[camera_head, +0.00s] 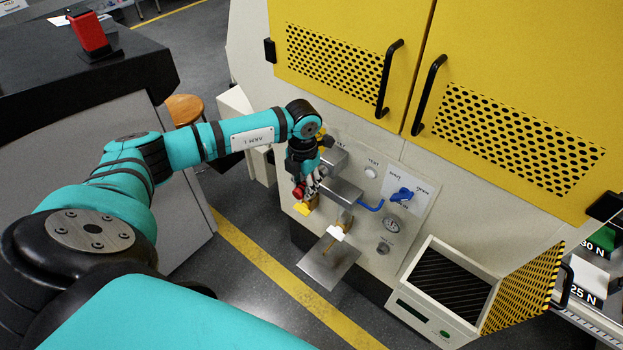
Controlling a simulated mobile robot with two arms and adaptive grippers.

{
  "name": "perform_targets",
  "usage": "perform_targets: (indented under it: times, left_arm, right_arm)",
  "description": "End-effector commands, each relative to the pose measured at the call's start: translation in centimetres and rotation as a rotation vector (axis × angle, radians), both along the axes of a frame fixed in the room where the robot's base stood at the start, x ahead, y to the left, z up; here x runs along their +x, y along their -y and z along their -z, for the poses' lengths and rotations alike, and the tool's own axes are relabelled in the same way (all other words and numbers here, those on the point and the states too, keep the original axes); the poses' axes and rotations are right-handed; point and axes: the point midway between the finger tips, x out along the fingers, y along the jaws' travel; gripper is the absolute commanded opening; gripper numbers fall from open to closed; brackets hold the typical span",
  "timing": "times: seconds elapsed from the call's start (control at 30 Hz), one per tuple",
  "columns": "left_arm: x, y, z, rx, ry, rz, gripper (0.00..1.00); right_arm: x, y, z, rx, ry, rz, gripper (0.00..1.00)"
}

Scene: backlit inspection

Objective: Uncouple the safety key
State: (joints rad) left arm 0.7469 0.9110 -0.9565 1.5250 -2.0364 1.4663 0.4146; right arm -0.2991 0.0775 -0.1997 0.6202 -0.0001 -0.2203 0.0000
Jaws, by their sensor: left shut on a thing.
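My left gripper (310,183) is at the left side of the machine's pale control panel (402,232), with its fingers pointing down. It is shut on a small red piece (299,190), which I take to be the safety key. A yellow part (302,208) shows just below the red piece. The fingers hide much of the key, and I cannot tell whether it is still coupled to anything. My right gripper is not in view.
A metal plate (329,262) juts out below. Yellow perforated doors (512,145) rise above. An open bin (450,284) stands at lower right. A dark counter (135,62) is at upper left.

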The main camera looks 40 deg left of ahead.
Motion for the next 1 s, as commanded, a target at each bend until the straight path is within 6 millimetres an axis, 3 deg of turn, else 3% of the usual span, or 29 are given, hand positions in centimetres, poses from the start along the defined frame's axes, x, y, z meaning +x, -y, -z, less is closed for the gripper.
perform_targets:
  times: [1.0]
  left_arm:
    - [-2.7, -0.2, 0.0, 0.0, 0.001, 0.0, 0.0]
  right_arm:
    - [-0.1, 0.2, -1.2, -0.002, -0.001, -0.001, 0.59]
